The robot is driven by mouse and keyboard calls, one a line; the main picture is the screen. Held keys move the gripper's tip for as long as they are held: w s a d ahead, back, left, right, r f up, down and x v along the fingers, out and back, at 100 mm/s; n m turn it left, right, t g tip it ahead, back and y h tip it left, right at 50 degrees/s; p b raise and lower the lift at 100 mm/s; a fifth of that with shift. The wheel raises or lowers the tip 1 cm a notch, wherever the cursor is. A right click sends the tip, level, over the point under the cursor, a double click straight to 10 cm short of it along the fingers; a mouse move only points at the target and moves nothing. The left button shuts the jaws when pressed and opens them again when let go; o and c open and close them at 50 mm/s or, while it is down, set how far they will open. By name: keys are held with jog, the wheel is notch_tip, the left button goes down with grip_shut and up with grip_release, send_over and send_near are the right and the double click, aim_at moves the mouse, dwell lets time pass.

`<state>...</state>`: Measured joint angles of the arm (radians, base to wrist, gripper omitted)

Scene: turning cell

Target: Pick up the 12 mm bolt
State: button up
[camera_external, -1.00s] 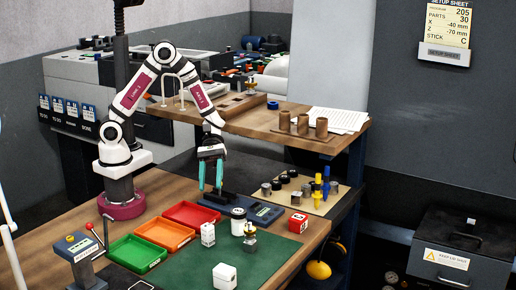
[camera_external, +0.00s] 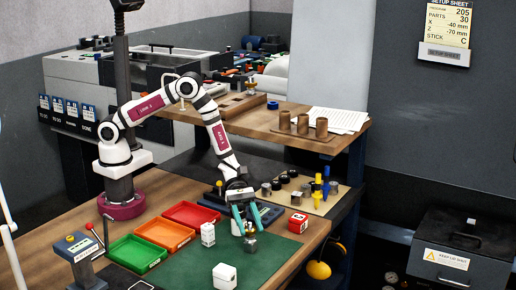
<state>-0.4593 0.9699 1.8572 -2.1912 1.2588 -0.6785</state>
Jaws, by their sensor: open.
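My gripper (camera_external: 249,229) is open, its teal fingers pointing down over the green mat (camera_external: 285,256). Its fingertips are around or just in front of the upper part of a small metal piece (camera_external: 250,246) with a brassy top. This piece may be the 12 mm bolt, but it is too small to tell. I cannot tell whether the fingers touch it. A white round container behind the gripper is mostly hidden by the fingers.
A white block with dark marks (camera_external: 208,234) stands left of the gripper, a red cube (camera_external: 298,223) right, a white cube (camera_external: 224,276) in front. Cylinders and yellow and blue pieces (camera_external: 326,188) stand behind right.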

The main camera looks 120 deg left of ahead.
grip_shut()
jog(key=shift+s+f, duration=0.1)
jog(key=shift+f, duration=0.05)
dwell(1.3)
